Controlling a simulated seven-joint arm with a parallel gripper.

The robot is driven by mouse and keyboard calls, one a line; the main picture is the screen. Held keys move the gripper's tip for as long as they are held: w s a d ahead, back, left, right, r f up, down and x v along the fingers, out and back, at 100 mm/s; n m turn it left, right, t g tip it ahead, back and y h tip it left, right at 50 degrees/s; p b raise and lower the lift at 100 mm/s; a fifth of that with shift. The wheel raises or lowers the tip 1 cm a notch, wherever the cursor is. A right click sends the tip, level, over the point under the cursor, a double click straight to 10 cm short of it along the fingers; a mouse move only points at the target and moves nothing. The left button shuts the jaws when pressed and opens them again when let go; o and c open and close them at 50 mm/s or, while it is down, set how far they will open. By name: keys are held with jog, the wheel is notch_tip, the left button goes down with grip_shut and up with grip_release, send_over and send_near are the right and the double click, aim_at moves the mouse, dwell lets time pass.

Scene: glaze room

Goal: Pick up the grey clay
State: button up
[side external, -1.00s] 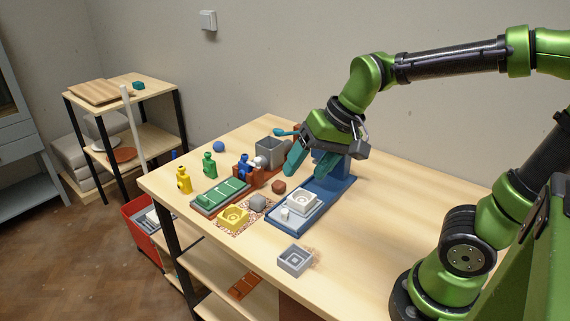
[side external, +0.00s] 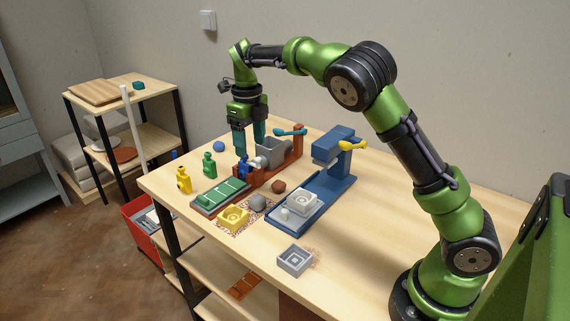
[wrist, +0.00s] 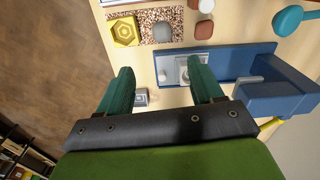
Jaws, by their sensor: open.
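The grey clay (side external: 257,203) is a small rounded lump on a speckled mat near the table's left front, beside a yellow mould (side external: 233,217). In the wrist view the grey clay (wrist: 162,31) lies near the top, beyond the fingertips. My gripper (side external: 250,149) points down with its two teal fingers apart and empty. It hangs at the orange-brown machine, behind the clay and apart from it. The wrist view shows both fingers of my gripper (wrist: 162,72) spread with no object between them.
A brown clay lump (side external: 278,187) lies just right of the grey one. A blue press (side external: 328,190) with a white mould stands to the right. A green board (side external: 218,197), figures and an orange-brown machine (side external: 287,156) crowd the left and back.

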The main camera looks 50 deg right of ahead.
send_over(257, 202)
jog(key=f, duration=1.1)
jog(key=shift+w+a+f, duration=0.15)
jog(key=shift+w+f, duration=0.05)
jog(key=shift+f, duration=0.1)
jog(key=shift+s+f, duration=0.2)
jog(key=shift+f, duration=2.45)
jog(key=c, duration=1.2)
jog(key=shift+o, duration=0.2)
jog(key=shift+r, duration=0.15)
